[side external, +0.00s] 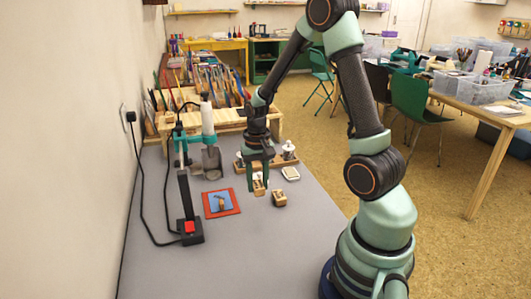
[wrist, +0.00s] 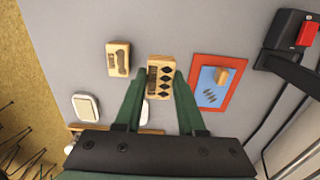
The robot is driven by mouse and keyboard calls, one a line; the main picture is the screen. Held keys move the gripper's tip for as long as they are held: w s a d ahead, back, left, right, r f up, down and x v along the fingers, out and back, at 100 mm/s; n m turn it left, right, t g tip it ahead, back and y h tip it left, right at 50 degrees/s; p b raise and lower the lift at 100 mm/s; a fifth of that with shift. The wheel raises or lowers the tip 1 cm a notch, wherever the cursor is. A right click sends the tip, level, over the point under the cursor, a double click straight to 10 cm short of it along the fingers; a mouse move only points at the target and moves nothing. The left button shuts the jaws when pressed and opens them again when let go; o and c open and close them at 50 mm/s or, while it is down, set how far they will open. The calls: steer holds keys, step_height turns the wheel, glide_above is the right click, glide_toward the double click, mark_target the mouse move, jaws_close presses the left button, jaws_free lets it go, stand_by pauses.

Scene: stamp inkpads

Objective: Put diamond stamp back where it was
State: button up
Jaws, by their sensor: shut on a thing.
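My gripper (side external: 258,181) is shut on the diamond stamp (wrist: 160,78), a small light-wood block with a row of dark diamonds, held between the green fingertips. In the side view the diamond stamp (side external: 259,188) is at the fingertips, close to the grey table; I cannot tell whether it touches. A second wooden stamp (wrist: 118,59) lies to its left in the wrist view, and in the side view this second stamp (side external: 279,198) is just right of my gripper. A red-bordered blue card (wrist: 232,99) with dark diamond prints and a wooden block on it lies to the right.
A white pad (wrist: 87,107) lies at lower left; another is partly hidden behind my fingers. A wooden rack (side external: 283,161) stands behind my gripper. A black stand with a red button (side external: 189,227) is left of the card. The front table (side external: 235,260) is clear.

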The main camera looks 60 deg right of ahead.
mark_target(258, 206)
steer(key=shift+f, duration=2.5)
steer(key=shift+f, duration=0.15)
steer(key=o, duration=1.1)
steer(key=shift+c, duration=0.2)
